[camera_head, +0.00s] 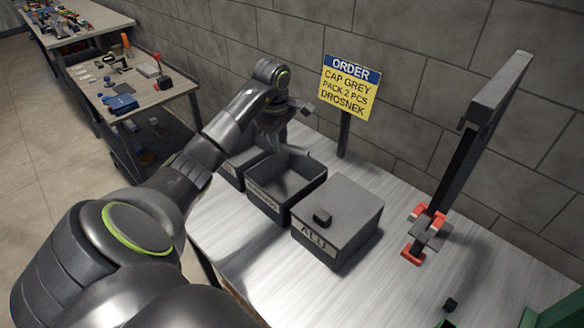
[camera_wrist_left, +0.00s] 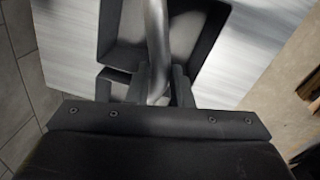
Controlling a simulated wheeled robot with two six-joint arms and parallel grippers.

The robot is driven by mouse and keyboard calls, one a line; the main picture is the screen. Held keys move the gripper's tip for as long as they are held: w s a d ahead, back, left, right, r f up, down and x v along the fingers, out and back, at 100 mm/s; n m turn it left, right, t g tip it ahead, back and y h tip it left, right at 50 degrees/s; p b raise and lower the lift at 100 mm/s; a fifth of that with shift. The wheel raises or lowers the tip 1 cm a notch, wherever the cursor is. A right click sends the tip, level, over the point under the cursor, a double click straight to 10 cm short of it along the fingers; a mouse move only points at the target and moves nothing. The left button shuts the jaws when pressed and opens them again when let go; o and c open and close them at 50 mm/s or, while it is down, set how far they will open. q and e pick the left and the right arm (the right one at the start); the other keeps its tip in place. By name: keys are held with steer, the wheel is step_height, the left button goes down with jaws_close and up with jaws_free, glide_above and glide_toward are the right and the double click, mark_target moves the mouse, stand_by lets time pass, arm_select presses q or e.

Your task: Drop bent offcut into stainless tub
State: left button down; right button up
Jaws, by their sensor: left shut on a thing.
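The bent offcut (camera_wrist_left: 156,45) is a grey, smooth, rod-like piece in the left wrist view. My left gripper (camera_wrist_left: 160,86) is shut on it, and its far end runs out of the picture top. An open dark tub (camera_head: 288,203) with an unreadable front label stands in the middle. Another open tub (camera_head: 231,177) is left of it, partly hidden by my arm. I cannot tell which is stainless. My right gripper is not in view.
A closed box (camera_head: 348,205) marked ALU, with a knobbed lid, stands right of the tubs. A yellow order sign (camera_head: 347,88) stands behind. A tall dark post (camera_head: 462,165) with red clamps is at right. The front right tabletop (camera_head: 380,285) is mostly clear.

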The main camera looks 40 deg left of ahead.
arm_select(q)
step_height(320, 180, down, 4)
steer(key=shift+r+b, duration=0.25)
steer(key=shift+b, duration=0.25)
steer(key=shift+f, duration=0.6)
steer(key=c, duration=1.2)
jaws_free()
steer(key=shift+r, duration=0.3)
steer(key=r, duration=0.5)
steer(key=shift+s+b, duration=0.2)
steer(key=shift+b, duration=0.1)
step_height(320, 180, up, 12)
steer(key=s+p, duration=0.1)
steer(key=p, duration=1)
steer(key=shift+s+p, duration=0.15)
steer(key=shift+p, duration=0.2)
